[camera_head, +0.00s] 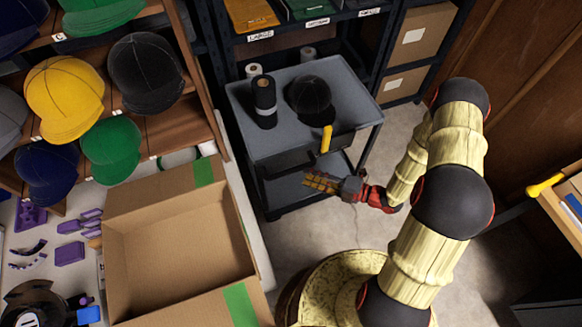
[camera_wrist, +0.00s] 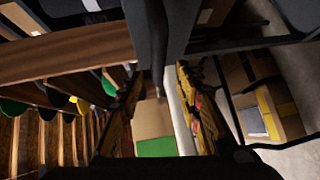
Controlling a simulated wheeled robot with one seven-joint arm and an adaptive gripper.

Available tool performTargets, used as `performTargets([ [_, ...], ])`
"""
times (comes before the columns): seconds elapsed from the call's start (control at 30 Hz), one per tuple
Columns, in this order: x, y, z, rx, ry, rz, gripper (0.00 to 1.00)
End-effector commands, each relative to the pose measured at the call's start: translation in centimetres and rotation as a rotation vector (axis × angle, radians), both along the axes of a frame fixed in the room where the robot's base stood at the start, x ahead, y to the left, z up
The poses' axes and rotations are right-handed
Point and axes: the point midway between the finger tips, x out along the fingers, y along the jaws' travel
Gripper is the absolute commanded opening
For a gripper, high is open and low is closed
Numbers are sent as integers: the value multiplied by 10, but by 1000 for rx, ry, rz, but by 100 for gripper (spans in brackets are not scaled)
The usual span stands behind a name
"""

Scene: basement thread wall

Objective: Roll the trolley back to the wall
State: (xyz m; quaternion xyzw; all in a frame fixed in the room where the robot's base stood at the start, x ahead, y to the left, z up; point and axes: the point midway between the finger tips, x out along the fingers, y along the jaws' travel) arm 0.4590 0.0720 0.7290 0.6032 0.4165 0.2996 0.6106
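The grey trolley (camera_head: 290,140) stands in front of the dark shelving, between the wooden cap rack and the free floor. Its lower shelf (camera_head: 285,188) shows under the top tray. A black cap (camera_head: 311,97) and a black roll (camera_head: 264,100) stand on the top. A yellow grip (camera_head: 326,138) sticks out at its front edge. My gripper (camera_head: 322,182) is low in front of the trolley's near side; I cannot tell whether it touches. In the wrist view my gripper's fingers (camera_wrist: 160,105) are apart, with a dark upright part (camera_wrist: 158,40) between or beyond them.
An open cardboard box (camera_head: 180,240) lies on the bench at left, below the rack of caps (camera_head: 64,95). Shelving with boxes (camera_head: 405,84) stands at the back. A wooden desk with another yellow grip (camera_head: 545,185) is at right. Floor (camera_head: 390,135) shows right of the trolley.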

Motion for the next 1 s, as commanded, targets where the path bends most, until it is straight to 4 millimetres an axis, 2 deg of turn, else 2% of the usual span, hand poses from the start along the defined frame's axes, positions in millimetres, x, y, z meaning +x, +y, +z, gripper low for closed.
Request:
performTargets([
  [0.23,3,7,0,40,62,-7,34],
  [0.7,30,59,-9,38,58,-4,34],
  [1.0,36,69,-9,38,59,-6,34],
])
